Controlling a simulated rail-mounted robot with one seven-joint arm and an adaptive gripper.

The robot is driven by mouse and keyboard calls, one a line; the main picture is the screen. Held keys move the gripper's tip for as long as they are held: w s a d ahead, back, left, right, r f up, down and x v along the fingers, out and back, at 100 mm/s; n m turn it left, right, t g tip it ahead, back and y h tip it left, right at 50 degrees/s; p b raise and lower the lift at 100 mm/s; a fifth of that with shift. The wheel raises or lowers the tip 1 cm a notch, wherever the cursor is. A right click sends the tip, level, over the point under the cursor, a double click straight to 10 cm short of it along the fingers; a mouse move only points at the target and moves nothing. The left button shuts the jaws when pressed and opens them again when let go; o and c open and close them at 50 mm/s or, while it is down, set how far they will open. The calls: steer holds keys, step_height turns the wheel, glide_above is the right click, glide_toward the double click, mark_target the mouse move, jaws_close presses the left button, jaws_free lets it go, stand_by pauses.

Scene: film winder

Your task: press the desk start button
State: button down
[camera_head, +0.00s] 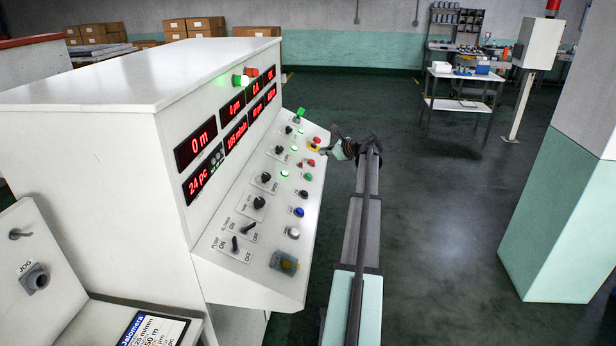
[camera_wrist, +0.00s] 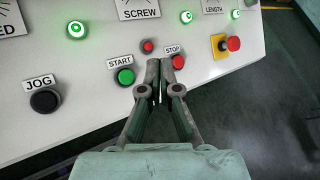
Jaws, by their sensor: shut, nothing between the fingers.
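The green START button (camera_wrist: 125,76) sits on the sloped white desk panel (camera_wrist: 185,75), under its START label (camera_wrist: 119,62). It also shows in the head view (camera_head: 308,176). My gripper (camera_wrist: 165,66) is shut and empty. In the wrist view its fingertips appear to the right of the START button, between it and the red STOP button (camera_wrist: 179,62). The tips overlap the panel in the picture; I cannot tell whether they touch it. In the head view my gripper (camera_head: 329,152) is at the far right edge of the panel.
Nearby are a small red button (camera_wrist: 148,46), a black JOG button (camera_wrist: 46,101) and a red emergency stop (camera_wrist: 233,44) on a yellow base. The floor right of the desk (camera_head: 445,210) is clear. A mint-and-grey pillar (camera_head: 560,200) stands farther right.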

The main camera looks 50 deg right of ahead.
mark_target(308, 176)
steer(key=shift+f, duration=0.15)
steer(key=w+f+b, duration=0.1)
steer(key=f, duration=0.1)
steer(key=a+f+b, duration=0.1)
steer(key=f, duration=0.1)
steer(key=w+f+b, duration=0.1)
steer(key=f, duration=0.1)
steer(key=shift+w+a+f, duration=0.1)
steer(key=shift+w+a, duration=0.25)
steer(key=shift+a, duration=0.05)
steer(key=shift+w+a+f+b, duration=0.15)
steer(key=shift+w+f+b, duration=0.2)
steer(key=shift+f, duration=0.35)
steer(key=shift+f, duration=0.1)
stand_by(0.6)
steer(key=shift+w+a+f, duration=0.1)
steer(key=shift+w+f, duration=0.05)
steer(key=shift+f, duration=0.15)
steer(key=shift+w+a+f, duration=0.15)
steer(key=shift+f, duration=0.3)
stand_by(0.9)
steer(key=shift+r, duration=0.1)
steer(key=shift+s+d+r+p, duration=0.15)
steer(key=shift+s+r+p, duration=0.1)
steer(key=shift+r, duration=0.15)
steer(key=shift+s+d+r+p, duration=0.1)
steer(key=shift+r+p, duration=0.1)
steer(key=shift+r, duration=0.15)
steer(key=shift+r, duration=0.1)
